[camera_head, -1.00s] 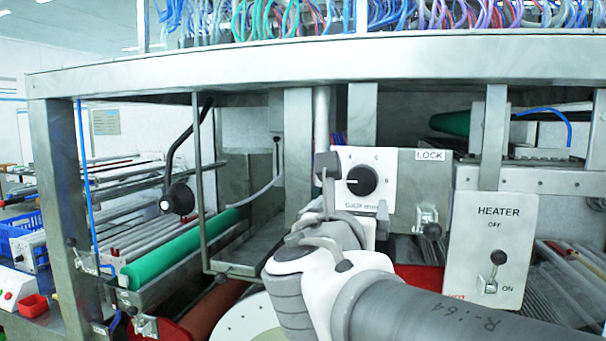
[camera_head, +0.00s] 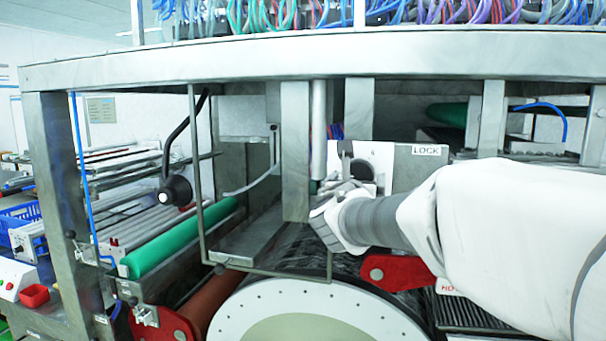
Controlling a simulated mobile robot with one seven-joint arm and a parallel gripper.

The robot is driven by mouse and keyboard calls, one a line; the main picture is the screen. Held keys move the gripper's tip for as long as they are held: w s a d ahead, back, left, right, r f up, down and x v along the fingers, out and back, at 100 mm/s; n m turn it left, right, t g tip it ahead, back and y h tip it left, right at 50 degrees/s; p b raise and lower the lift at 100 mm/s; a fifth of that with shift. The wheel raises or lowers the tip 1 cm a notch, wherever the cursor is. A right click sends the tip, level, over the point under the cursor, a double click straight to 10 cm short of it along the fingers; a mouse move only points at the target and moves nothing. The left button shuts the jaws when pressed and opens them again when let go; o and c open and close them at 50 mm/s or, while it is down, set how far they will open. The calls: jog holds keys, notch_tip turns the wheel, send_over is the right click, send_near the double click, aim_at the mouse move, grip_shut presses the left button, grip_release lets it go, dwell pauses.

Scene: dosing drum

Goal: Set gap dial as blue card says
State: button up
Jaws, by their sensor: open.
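The white dial panel (camera_head: 382,156) is under the machine's top beam, left of a plate marked LOCK (camera_head: 426,151). A dark round shape on the panel, seemingly the gap dial (camera_head: 363,170), shows only in part behind my gripper. Its pointer and most of the scale marks are hidden. My gripper (camera_head: 350,165) is open, in front of the panel's left and lower part. I cannot tell whether its fingers touch the dial. I see no blue card in this view.
My arm comes in from the right and covers the heater panel. A thin metal frame (camera_head: 191,150) and a black-knobbed lever (camera_head: 176,190) stand left. A pale drum end (camera_head: 240,322) and red brackets (camera_head: 397,273) lie below. A vertical metal post (camera_head: 318,130) is close left of the panel.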

jog(key=shift+w+d, duration=0.2)
jog(key=shift+w, duration=0.4)
jog(key=c, duration=1.2)
jog(key=shift+o, duration=0.2)
